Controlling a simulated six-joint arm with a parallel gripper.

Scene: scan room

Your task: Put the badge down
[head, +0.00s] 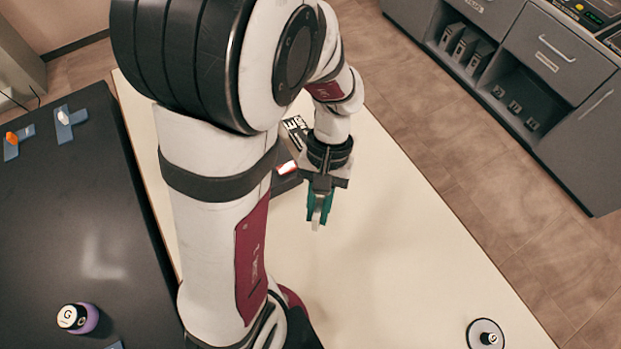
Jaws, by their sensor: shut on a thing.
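My gripper (318,214) is over the cream table, with its teal fingers pointing down. It is shut on a small pale thing (316,226), which I take to be the badge; only its lower end shows below the fingertips. The fingers hide the rest of it, and no marking on it can be read. I cannot tell whether it touches the table or hangs a little above it.
A dark box with a red-and-white part (287,169) is partly hidden by my arm. A round disc with a knob (486,335) lies lower right. A dark table (60,220) holds a purple-sided cylinder (78,318).

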